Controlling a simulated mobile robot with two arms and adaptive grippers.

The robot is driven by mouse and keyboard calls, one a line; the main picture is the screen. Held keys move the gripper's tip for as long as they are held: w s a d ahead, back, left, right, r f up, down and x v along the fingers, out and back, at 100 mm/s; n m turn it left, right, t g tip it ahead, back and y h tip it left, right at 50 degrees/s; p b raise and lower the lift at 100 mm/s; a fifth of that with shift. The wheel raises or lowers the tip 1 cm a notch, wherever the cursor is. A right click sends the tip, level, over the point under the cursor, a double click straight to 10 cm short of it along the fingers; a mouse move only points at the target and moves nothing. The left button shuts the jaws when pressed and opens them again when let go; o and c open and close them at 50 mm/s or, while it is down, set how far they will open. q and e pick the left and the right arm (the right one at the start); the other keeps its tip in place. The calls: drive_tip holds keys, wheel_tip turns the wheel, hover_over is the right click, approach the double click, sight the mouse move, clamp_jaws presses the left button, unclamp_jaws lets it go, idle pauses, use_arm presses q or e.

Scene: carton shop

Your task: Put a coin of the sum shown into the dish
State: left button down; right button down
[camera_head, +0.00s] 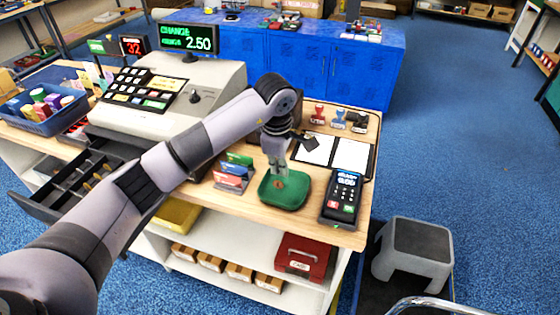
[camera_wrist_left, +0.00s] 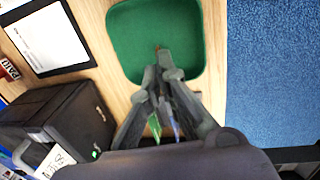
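The display (camera_head: 188,38) on the till reads CHANGE and 2.50. The green dish (camera_head: 296,199) lies on the wooden counter and also fills the top middle of the left wrist view (camera_wrist_left: 135,30). My left gripper (camera_head: 279,178) points down over the dish. Its fingertips (camera_wrist_left: 164,70) are close together in the left wrist view. A small brownish coin (camera_wrist_left: 157,48), seen nearly edge-on, shows at the tips; its value cannot be read. The open cash drawer (camera_head: 62,200) holds several coins in its compartments. My right gripper is out of view.
A card terminal (camera_head: 342,196) stands right of the dish, and a card rack (camera_head: 232,173) stands left of it. An open black folder (camera_head: 314,148) and several stamps (camera_head: 338,119) lie behind. A grey step stool (camera_head: 414,250) is on the floor at right.

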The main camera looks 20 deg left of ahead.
use_arm(q)
drive_tip(key=c, duration=1.7)
unclamp_jaws()
drive_tip(key=r, duration=0.4)
drive_tip(key=s+r, duration=0.1)
drive_tip(key=r, duration=0.7)
drive_tip(key=shift+s+a, duration=0.1)
drive_tip(key=shift+s, duration=0.25)
